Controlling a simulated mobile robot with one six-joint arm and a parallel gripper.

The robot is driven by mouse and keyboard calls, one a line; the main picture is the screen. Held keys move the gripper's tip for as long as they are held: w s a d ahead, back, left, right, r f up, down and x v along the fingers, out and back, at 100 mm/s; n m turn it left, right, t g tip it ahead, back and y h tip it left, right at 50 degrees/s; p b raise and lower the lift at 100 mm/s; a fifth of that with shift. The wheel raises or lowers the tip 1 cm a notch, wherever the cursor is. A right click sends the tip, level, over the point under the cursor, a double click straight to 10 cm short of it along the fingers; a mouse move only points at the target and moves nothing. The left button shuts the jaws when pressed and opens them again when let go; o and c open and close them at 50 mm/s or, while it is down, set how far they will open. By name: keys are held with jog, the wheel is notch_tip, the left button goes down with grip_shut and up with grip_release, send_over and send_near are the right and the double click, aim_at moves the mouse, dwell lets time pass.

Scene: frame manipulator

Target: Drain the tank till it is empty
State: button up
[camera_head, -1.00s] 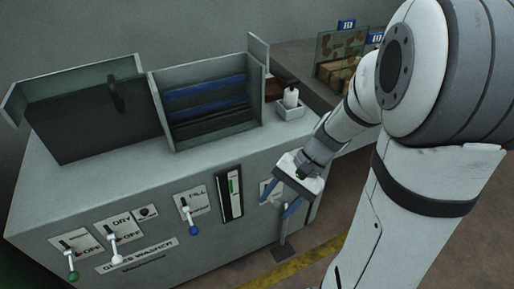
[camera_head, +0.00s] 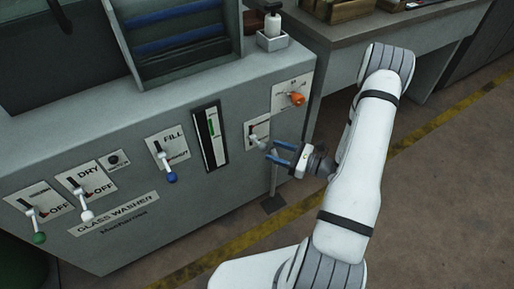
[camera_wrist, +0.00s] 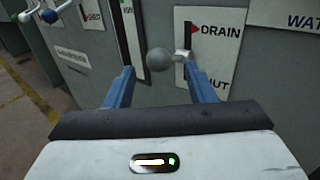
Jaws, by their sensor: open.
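The glass washer (camera_head: 150,248) is a grey cabinet with a tank on top and a row of levers on its front. In the wrist view the gripper (camera_wrist: 163,85) has the knob ahead, between the fingertips, with no clear contact. A level gauge (camera_head: 211,135) with a green strip is left of the drain plate.
Left of the gauge are a blue-knobbed FILL lever (camera_head: 171,177), a white-knobbed DRY lever (camera_head: 87,215) and a green-knobbed lever (camera_head: 39,238). An orange knob (camera_head: 297,98) sits right of and above the drain lever.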

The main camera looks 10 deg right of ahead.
aim_at(263, 147)
jog(key=x, duration=0.7)
jog(key=shift+a+b, duration=0.2)
jog(key=shift+b, duration=0.2)
jog(key=shift+c, duration=0.5)
grip_shut()
